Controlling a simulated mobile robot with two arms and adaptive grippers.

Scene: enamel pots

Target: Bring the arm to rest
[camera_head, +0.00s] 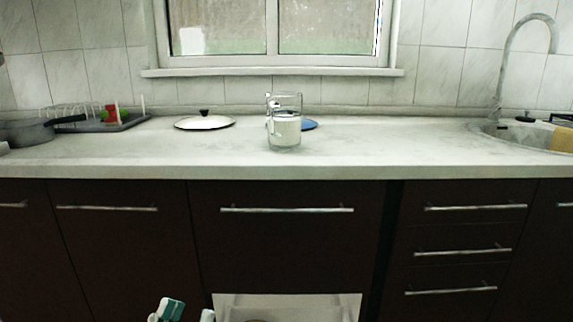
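Part of my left arm's end (172,309) shows at the bottom edge, low in front of the dark cabinets and below the counter. Only small white and teal parts are in the picture, so the fingers cannot be made out. No object shows at these parts. My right gripper is not in view. A clear glass jar (286,132) with white contents stands upright near the middle of the counter (400,150).
A pot (27,131) and a dish rack (97,121) stand left. A sink (495,130) with a tall faucet (508,60) is right. Drawer handles (287,210) line the cabinet front.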

